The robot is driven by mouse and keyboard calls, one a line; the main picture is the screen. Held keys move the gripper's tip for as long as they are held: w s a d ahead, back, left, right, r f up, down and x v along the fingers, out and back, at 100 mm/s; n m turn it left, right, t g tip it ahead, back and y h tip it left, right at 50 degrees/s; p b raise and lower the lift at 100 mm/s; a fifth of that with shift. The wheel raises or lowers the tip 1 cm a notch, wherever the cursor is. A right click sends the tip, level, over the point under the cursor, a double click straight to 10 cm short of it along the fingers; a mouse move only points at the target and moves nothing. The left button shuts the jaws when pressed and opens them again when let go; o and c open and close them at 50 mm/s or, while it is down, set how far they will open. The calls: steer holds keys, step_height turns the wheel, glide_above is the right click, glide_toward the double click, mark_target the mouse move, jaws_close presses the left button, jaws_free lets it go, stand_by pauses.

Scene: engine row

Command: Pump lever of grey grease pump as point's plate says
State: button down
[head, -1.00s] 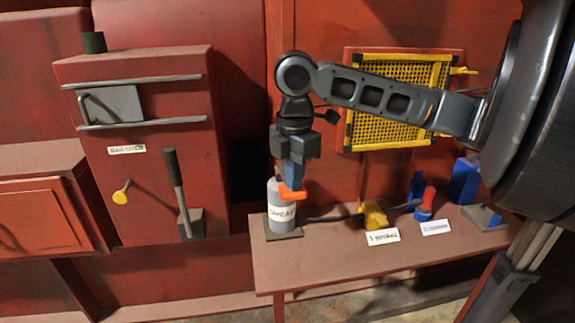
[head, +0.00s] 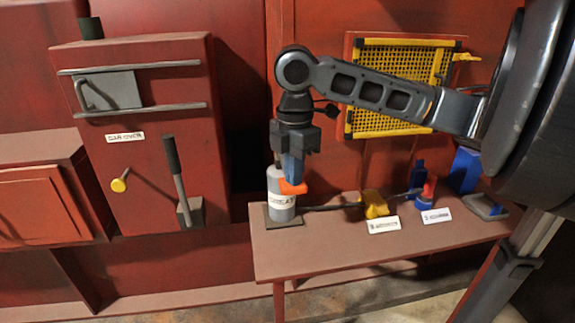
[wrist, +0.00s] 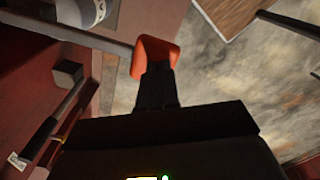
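The grey grease pump (head: 281,192) stands upright on a dark base at the left end of the red bench; its body shows in part at the top left of the wrist view (wrist: 84,10). Its lever ends in an orange grip (head: 293,188), with the lever's grey rod (wrist: 75,35) running left from it in the wrist view. My gripper (head: 292,180) points down at the orange grip, its fingers together with their tips against it. A yellow point (head: 374,204) and a blue point with a red top (head: 424,192) have white plates (head: 384,226), too small to read surely.
A black lever (head: 176,175) and a yellow knob (head: 120,185) are on the red cabinet (head: 150,145) at left. A yellow mesh panel (head: 395,80) hangs behind my arm. A blue block (head: 465,170) stands at the bench's right. The front of the bench (head: 310,255) is bare.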

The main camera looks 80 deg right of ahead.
steer(key=shift+f+b, duration=0.55)
steer(key=shift+f, duration=0.4)
step_height(320, 180, up, 6)
steer(key=p, duration=0.4)
steer(key=shift+f+p, duration=0.15)
steer(key=shift+p, duration=0.2)
